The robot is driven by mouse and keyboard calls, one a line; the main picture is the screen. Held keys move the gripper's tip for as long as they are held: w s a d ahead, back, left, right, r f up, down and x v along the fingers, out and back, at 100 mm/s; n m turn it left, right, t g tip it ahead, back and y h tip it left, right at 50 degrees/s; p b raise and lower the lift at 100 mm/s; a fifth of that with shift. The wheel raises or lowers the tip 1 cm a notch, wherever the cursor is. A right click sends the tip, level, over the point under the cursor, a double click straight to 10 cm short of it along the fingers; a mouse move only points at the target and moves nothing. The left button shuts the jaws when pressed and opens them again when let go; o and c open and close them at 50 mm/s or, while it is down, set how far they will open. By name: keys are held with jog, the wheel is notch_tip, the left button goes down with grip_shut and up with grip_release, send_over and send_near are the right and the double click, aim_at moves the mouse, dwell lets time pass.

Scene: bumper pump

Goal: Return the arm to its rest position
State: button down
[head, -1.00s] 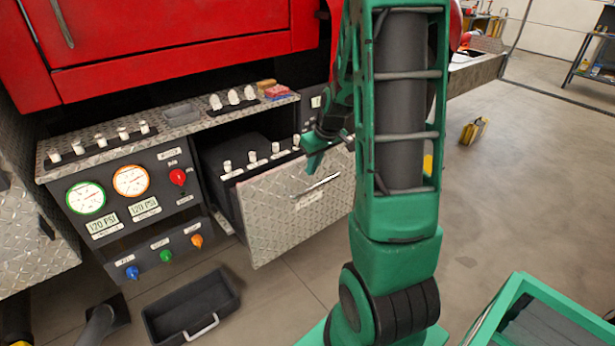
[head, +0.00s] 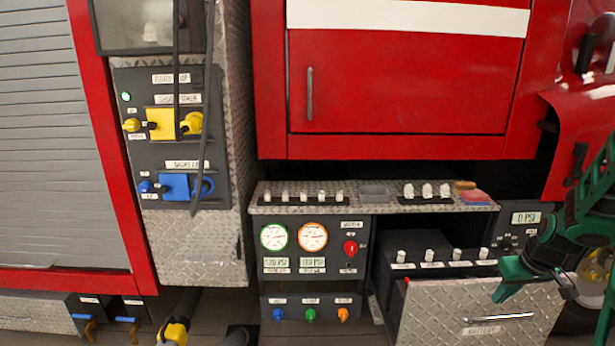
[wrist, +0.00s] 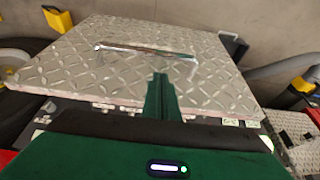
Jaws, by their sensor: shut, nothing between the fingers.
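My green arm (head: 592,205) comes in at the right edge of the head view. My gripper (head: 503,280) is beside the upper edge of the open drawer's diamond-plate front, apart or touching I cannot tell. In the wrist view my gripper (wrist: 160,82) is shut with its fingers together and nothing between them. The drawer front (wrist: 75,65) with its chrome handle (wrist: 140,48) lies beyond the fingertips. In the head view the drawer front (head: 440,318) stands pulled out, and its handle (head: 498,318) shows at the lower right.
The pump panel (head: 315,262) with gauges and knobs is left of the drawer. A shelf (head: 375,203) with white levers and sponges runs above it. A red cabinet door (head: 400,80) is higher up. Blue and yellow connectors (head: 174,187) sit on the left panel.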

jog(key=x, duration=0.7)
jog(key=shift+s+a, duration=0.1)
jog(key=shift+r, duration=0.1)
jog(key=s+a+r+m+g, duration=0.1)
jog(key=s+a+r, duration=0.3)
jog(key=s, duration=0.5)
jog(key=s+a+r+m+g, duration=0.1)
jog(key=s+a+r+m, duration=0.2)
jog(key=s+r, duration=0.4)
jog(key=s+a+r+m+g, duration=0.2)
jog(key=s+a+r, duration=0.2)
jog(key=s, duration=0.8)
notch_tip(320, 180, up, 2)
jog(key=shift+a+r, duration=0.1)
jog(key=shift+a, duration=0.25)
jog(key=shift+w+f, duration=0.25)
jog(key=shift+w, duration=0.3)
